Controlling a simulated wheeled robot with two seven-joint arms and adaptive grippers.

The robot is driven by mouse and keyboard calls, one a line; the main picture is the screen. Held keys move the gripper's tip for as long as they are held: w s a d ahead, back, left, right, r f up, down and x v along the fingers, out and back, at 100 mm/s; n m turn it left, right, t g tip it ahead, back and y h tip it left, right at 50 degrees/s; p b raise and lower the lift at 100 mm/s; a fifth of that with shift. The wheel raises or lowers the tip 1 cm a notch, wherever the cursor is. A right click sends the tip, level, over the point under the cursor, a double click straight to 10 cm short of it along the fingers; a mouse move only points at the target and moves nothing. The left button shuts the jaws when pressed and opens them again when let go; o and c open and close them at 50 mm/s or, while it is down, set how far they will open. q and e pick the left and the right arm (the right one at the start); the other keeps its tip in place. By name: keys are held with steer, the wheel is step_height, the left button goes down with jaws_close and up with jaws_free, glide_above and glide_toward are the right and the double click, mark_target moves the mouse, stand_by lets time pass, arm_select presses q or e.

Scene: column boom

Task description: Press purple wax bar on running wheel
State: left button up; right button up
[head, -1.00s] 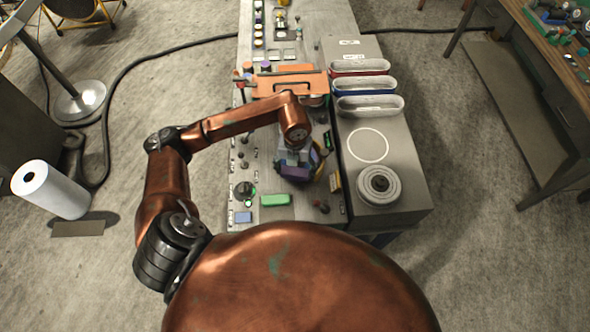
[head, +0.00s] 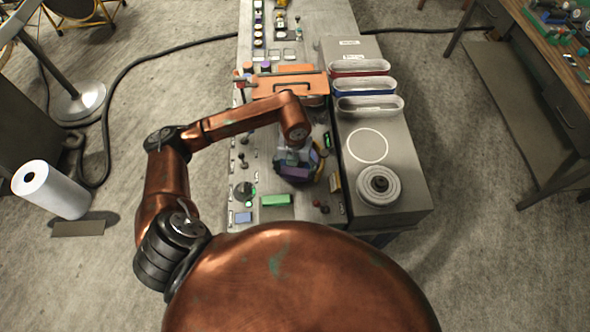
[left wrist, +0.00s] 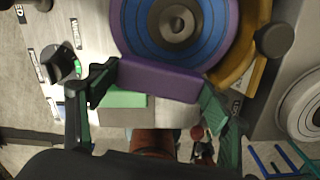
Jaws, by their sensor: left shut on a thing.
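The purple wax bar (left wrist: 160,80) is held crosswise between the fingertips of my left gripper (left wrist: 155,95). It also shows in the head view (head: 296,173), below my left wrist. In the left wrist view the wheel (left wrist: 180,25), blue with a purple outer band and a grey hub, lies right behind the bar. The bar's long edge overlaps the wheel's lower rim and looks to be against it; exact contact is hard to tell. In the head view my left gripper (head: 298,157) hides most of the wheel. My right gripper is not in view.
A green bar (head: 276,200) and a small blue bar (head: 243,217) lie on the bench's near edge. An orange piece (head: 290,86) sits farther back. Three oval-topped containers (head: 368,105) and a grey round stack (head: 379,185) stand on the right. Knobs (head: 244,191) line the left edge.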

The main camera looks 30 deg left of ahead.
arm_select(q)
steer(key=shift+w+r+p, duration=0.1)
steer(key=shift+r+p, duration=1.7)
steer(key=shift+r, duration=2)
